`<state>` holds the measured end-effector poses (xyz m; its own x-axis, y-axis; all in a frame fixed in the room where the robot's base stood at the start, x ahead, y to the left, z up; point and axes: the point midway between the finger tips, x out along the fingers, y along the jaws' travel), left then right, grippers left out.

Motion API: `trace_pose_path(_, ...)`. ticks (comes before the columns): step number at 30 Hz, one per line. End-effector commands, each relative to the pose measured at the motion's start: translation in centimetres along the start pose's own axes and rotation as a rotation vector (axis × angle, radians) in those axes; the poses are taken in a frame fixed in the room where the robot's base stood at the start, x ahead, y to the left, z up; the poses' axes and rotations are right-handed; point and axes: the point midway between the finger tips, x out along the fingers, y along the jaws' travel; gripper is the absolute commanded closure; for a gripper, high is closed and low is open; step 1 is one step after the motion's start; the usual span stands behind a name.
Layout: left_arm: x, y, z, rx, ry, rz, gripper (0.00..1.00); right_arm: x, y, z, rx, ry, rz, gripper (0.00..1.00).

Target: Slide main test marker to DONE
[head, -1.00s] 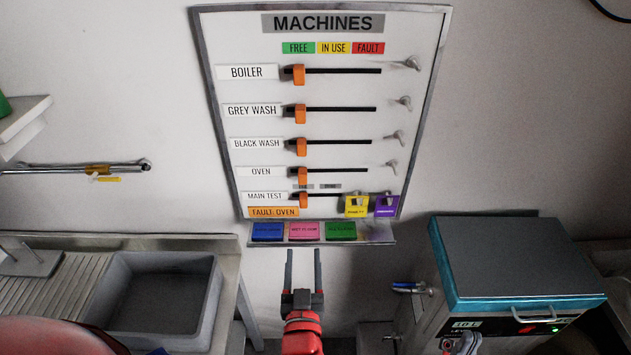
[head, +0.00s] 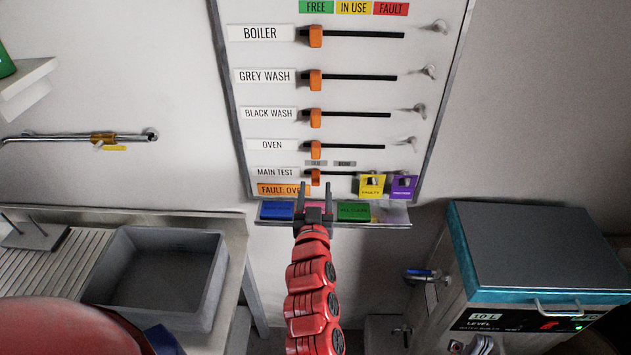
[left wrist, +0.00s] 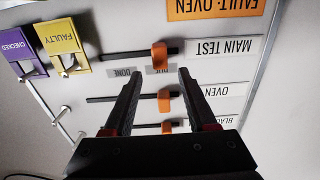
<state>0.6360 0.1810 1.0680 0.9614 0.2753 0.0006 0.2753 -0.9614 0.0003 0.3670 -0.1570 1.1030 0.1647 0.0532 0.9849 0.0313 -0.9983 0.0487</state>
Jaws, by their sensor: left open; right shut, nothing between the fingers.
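The main test marker (head: 315,177) is an orange slider at the left end of its black slot on the MACHINES board (head: 240,150). It sits by the DUE label (left wrist: 160,71); the DONE label (left wrist: 124,73) is further along the slot. My left gripper (head: 316,186) is open and empty, just below the marker in the head view. In the left wrist view, which shows the board upside down, the marker (left wrist: 159,54) lies just beyond the gap between the fingertips (left wrist: 158,73). I cannot tell contact. My right gripper is not in view.
Orange sliders for oven (head: 316,149), black wash and others sit in rows above. Yellow FAULTY (head: 371,188) and purple CHECKED (head: 404,188) tags hang right of the slot. A ledge with blue (head: 276,211) and green (head: 354,211) cards is below. A sink and a machine stand lower down.

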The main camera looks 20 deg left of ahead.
Motion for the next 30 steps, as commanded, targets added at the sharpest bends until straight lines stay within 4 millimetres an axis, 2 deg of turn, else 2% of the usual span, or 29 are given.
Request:
trace_pose_path(3, 1.8, -0.3, -0.2, 0.000, 0.001, -0.004, 0.43, 0.4, 0.0, -0.1, 0.000, 0.000, 0.000, 1.00)
trace_pose_path(9, 3.6, -0.2, -0.1, 0.001, 0.000, -0.003, 0.43, 0.6, 0.0, -0.1, 0.000, 0.000, 0.000, 1.00)
trace_pose_path(20, 4.1, -0.1, 0.1, 0.000, 0.000, -0.001, 0.43, 0.6, 0.0, -0.1, 0.000, 0.000, 0.000, 1.00)
trace_pose_path(30, 4.0, -0.1, 0.0, 0.000, 0.000, -0.001, 1.00, 0.6, 0.0, -0.1, 0.000, 0.000, 0.000, 1.00)
